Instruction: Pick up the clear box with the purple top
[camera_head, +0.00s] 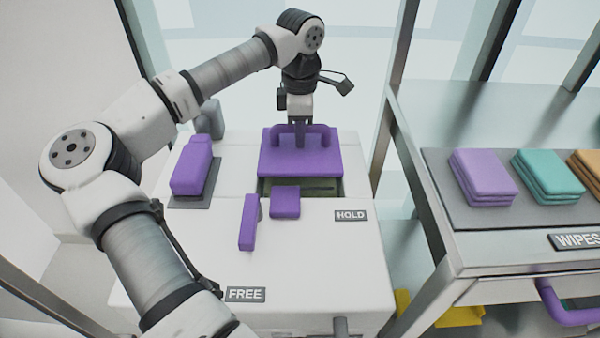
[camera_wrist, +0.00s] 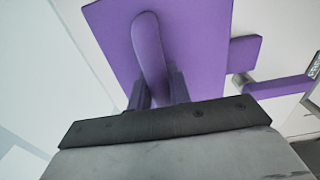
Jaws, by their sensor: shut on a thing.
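The purple top (camera_head: 270,165) is a flat plate with a raised purple handle (camera_head: 323,132), at the far side of the white cabinet. In the wrist view the top (camera_wrist: 205,45) fills the middle, with the handle (camera_wrist: 148,45) running up from between the fingers. My gripper (camera_head: 300,140) comes straight down from above and is shut on the handle, with one finger on each side in the wrist view (camera_wrist: 159,90). The clear walls of the box cannot be made out below the top. A dark greenish opening (camera_head: 310,188) shows just in front of it.
A small purple block (camera_head: 285,202) and a purple bar (camera_head: 248,222) are in front of the opening, near the HOLD label (camera_head: 351,215). A metal cart (camera_head: 420,215) with folded wipes (camera_head: 483,177) stands at right.

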